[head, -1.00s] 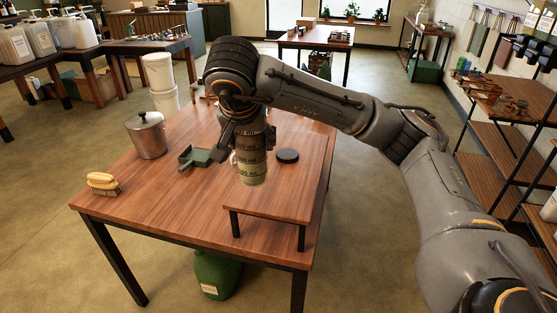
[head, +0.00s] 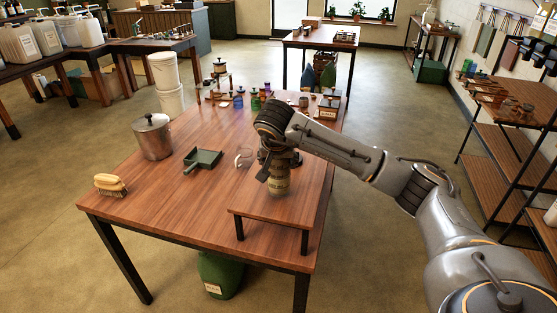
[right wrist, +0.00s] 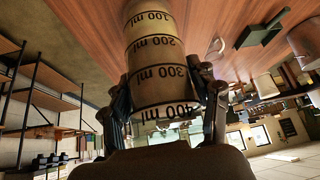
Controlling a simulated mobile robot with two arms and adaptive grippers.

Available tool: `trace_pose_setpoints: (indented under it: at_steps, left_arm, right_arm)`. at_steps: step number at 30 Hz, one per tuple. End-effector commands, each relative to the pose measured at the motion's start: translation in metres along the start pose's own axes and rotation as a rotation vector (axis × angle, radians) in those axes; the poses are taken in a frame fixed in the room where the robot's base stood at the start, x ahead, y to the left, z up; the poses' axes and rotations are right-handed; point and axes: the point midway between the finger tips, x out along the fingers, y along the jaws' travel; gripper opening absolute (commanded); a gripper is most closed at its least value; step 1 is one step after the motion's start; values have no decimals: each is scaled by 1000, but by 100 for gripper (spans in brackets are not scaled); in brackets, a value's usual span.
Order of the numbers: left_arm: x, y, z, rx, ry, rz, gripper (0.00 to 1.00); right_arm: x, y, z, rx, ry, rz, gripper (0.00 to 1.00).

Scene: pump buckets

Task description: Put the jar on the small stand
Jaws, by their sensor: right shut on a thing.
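The jar (head: 279,183) is a pale, see-through cylinder with black millilitre marks. It stands upright in my right gripper (head: 277,163), which is shut around its upper part. The right wrist view shows the jar (right wrist: 160,55) between the two fingers (right wrist: 168,105). The small stand (head: 262,219) is a low wooden platform with black legs at the table's front right. The jar is over the stand's top, with its base at or very near the surface; I cannot tell if it touches. My left gripper is not in view.
On the wooden table (head: 165,205) are a steel pot (head: 152,138), a green dustpan-like scoop (head: 203,160), a brush (head: 110,185) and a clear cup (head: 244,157). Small bottles and boxes crowd the far end.

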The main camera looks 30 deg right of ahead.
Motion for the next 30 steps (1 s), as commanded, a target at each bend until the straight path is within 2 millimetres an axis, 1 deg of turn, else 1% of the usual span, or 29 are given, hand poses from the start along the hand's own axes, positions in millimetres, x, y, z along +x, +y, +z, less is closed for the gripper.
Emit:
trace_pose_setpoints:
  at_steps: [2, 13, 14, 15, 16, 17, 26, 28, 30]
  left_arm:
    - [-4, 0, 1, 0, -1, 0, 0]
    - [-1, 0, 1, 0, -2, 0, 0]
    - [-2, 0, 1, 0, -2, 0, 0]
    - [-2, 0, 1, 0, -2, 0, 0]
    - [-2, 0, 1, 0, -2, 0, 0]
    - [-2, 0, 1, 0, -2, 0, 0]
    - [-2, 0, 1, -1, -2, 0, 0]
    - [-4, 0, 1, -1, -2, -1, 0]
    - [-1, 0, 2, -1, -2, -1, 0]
  right_arm:
    - [2, 0, 1, 3, 4, -3, 7]
    - [7, 0, 4, 4, 5, -3, 7]
    - [7, 0, 4, 3, 2, -1, 67]
    - [7, 0, 4, 2, 2, -1, 75]
    - [7, 0, 4, 2, 2, -1, 81]
    - [7, 0, 4, 2, 2, -1, 84]
    - [6, 0, 4, 3, 2, -1, 84]
    - [4, 0, 2, 3, 3, -2, 84]
    - [-2, -1, 2, 3, 4, -4, 84]
